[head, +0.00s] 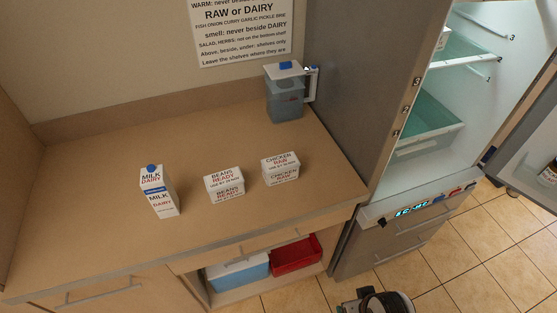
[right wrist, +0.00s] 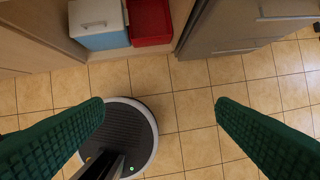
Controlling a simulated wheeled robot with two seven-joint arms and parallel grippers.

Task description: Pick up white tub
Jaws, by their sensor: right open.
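Two white box-shaped tubs stand on the wooden counter (head: 110,215). One is labelled BEANS READY (head: 225,185) and the other, to its right, CHICKEN RAW (head: 281,169). Which of them is the task's tub I cannot tell. My right gripper (right wrist: 160,105) is open and empty in the right wrist view, above the tiled floor, with its two green fingers wide apart. Neither tub shows in that view. My left gripper is not in view.
A milk carton (head: 159,191) stands left of the tubs, a lidded jug (head: 286,97) behind them. The fridge (head: 345,105) stands open at right. Below the counter are a blue-and-white cooler (head: 238,274) and a red bin (head: 297,254). The counter's left part is clear.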

